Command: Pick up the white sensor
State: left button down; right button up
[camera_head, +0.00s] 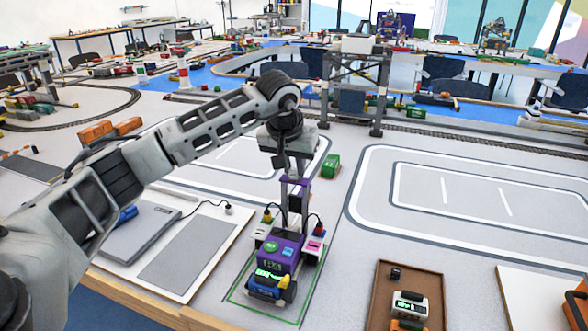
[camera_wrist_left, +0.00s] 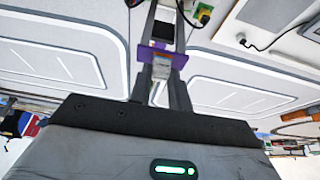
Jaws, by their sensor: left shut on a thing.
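My left gripper (camera_head: 295,205) hangs over the back of a purple machine (camera_head: 283,246) and points down. In the left wrist view its fingers (camera_wrist_left: 164,40) are shut on a small pale grey block (camera_wrist_left: 161,69). A purple plate (camera_wrist_left: 178,60) crosses the fingers there. I cannot tell if this block is the white sensor, as the fingers hide much of it. A small white piece (camera_head: 228,209) on a black cable lies on the white board at left; its cable also shows in the left wrist view. My right gripper is out of view.
The purple machine stands inside a green outline with cabled blocks beside it. A green block (camera_head: 331,165) stands behind. A brown tray (camera_head: 433,287) holds a white-and-green device (camera_head: 409,308). A gantry (camera_head: 355,90) stands farther back. The marked floor at right (camera_head: 470,190) is clear.

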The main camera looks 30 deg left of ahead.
pick_arm(q)
notch_tip(320, 180, up, 3)
jog(key=shift+f, duration=0.1)
jog(key=s+d+r+b, duration=0.2)
jog(key=s+d+r, duration=0.1)
jog(key=s+r, duration=0.7)
jog(key=s, duration=0.3)
jog(key=shift+s+d, duration=0.25)
jog(key=shift+d, duration=0.15)
